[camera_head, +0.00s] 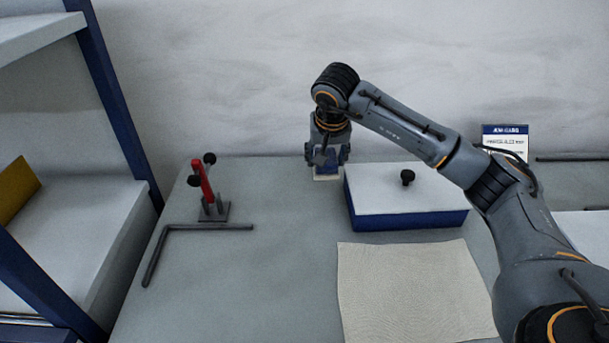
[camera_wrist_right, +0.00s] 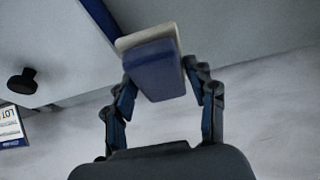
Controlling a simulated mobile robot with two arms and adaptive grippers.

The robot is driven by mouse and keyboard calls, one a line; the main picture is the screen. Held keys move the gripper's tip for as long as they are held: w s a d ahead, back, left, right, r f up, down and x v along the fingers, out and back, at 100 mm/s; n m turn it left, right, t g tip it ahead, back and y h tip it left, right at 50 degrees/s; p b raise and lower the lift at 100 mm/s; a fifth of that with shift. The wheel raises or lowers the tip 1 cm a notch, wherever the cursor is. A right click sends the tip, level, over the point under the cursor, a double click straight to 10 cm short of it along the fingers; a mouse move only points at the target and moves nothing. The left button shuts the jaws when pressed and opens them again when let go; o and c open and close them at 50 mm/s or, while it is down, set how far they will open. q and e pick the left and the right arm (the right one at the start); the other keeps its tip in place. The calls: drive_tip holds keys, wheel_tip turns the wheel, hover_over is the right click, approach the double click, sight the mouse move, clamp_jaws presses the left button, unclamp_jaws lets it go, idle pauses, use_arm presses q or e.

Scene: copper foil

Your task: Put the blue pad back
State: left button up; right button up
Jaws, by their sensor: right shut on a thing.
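My right gripper (camera_head: 328,158) reaches down near the wall at the back of the table. It is shut on the blue pad (camera_head: 327,168), a small block with a cream layer on one face. In the right wrist view, the pad (camera_wrist_right: 158,78) sits between the two fingers, cream face away from the palm. The pad is beside the left back corner of a white-topped blue box (camera_head: 400,218). I cannot tell whether the pad touches the table. My left gripper is not in view.
A black knob (camera_head: 407,177) stands on the box top. A cream sheet (camera_head: 410,290) lies in front of the box. A red-handled clamp (camera_head: 205,185) and a bent dark rod (camera_head: 195,228) are at left, near the shelf (camera_head: 75,225). A sign (camera_head: 505,140) stands at back right.

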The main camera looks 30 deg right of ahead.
drive_tip(key=p, duration=0.1)
hover_over(304, 182)
drive_tip(key=s, duration=0.2)
drive_tip(key=f, duration=0.6)
drive_tip(key=shift+a+f, duration=0.2)
drive_tip(key=shift+a, duration=0.05)
drive_tip(key=shift+w+f, duration=0.15)
drive_tip(key=shift+f, duration=0.05)
wheel_tip(304, 182, down, 3)
drive_tip(key=shift+w+a+p, duration=0.1)
drive_tip(key=shift+p, duration=0.6)
drive_tip(key=shift+f, duration=0.1)
drive_tip(key=shift+f, duration=0.15)
drive_tip(key=o, duration=1.1)
